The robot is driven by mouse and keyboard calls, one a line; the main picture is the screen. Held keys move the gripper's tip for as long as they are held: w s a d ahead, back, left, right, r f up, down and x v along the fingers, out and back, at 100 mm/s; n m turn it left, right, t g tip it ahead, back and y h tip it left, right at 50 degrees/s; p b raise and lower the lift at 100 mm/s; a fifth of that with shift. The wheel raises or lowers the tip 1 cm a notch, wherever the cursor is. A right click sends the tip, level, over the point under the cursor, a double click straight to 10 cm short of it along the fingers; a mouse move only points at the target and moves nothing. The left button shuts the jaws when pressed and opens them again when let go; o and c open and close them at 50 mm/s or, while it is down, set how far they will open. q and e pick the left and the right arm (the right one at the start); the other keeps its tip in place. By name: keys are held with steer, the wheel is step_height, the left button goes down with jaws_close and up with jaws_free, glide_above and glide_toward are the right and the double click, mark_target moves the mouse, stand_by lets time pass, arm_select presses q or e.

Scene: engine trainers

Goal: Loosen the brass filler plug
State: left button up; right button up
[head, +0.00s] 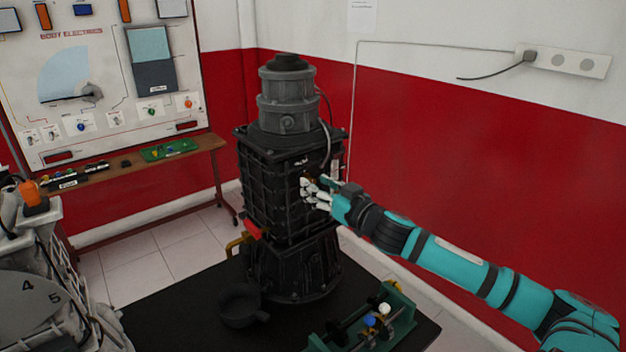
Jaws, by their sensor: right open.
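A tall black engine unit (270,190) stands upright on a dark table. My right arm comes in from the right, and my right gripper (308,187) is at the right part of the unit's front face. The gripper is open, with its pale fingers close to the casing; I cannot tell whether they touch it. A small brownish spot shows just above the fingertips, too small to name surely as the brass filler plug. The fingers may hide part of the plug. My left gripper is not in view.
A black round pan (241,305) and a green fixture (365,322) with blue and white knobs are on the dark table (180,325). A grey machine (35,290) stands at the left. A wall bench (130,172) is behind. A red handle (252,229) sticks out of the unit.

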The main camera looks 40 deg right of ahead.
steer(key=shift+w, duration=1)
jaws_close()
